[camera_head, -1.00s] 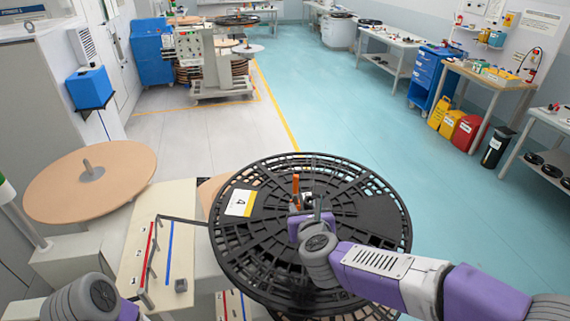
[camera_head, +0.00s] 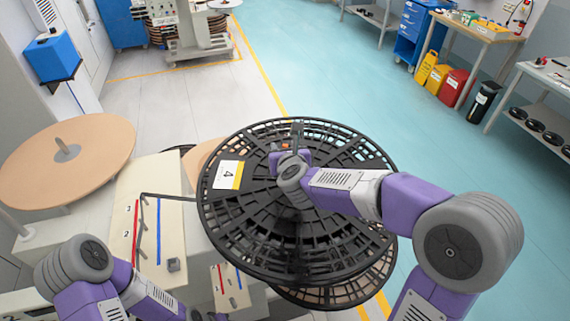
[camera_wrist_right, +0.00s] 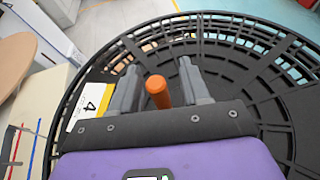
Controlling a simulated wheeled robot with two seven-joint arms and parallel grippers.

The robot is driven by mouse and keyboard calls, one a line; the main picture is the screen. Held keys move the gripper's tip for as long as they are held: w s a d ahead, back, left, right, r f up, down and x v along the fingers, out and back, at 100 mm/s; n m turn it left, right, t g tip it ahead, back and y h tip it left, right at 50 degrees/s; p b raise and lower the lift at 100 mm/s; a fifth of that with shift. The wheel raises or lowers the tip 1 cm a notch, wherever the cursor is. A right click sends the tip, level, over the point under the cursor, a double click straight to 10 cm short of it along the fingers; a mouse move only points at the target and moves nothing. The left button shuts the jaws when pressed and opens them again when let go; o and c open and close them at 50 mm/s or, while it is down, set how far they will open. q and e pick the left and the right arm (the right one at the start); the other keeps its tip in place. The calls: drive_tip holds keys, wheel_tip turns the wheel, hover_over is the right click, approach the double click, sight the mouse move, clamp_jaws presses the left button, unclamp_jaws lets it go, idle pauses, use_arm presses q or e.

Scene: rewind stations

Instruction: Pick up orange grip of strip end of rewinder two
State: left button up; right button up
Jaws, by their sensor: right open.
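The orange grip (camera_wrist_right: 158,92) stands up as a short round peg between the two fingers of my right gripper (camera_wrist_right: 160,84) in the right wrist view. The fingers are apart, with gaps on both sides of the grip. My left gripper (camera_head: 207,316) is at the bottom edge, mostly cut off.
A tan disc (camera_head: 65,165) on a spindle is at the left. A cream panel (camera_head: 175,215) with red and blue lines lies left of the reel, with a thin dark rod over it. Benches and bins stand at the upper right. The floor between is clear.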

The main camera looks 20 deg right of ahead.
drive_tip(key=shift+c, duration=0.3)
clamp_jaws()
drive_tip(key=shift+r, duration=0.1)
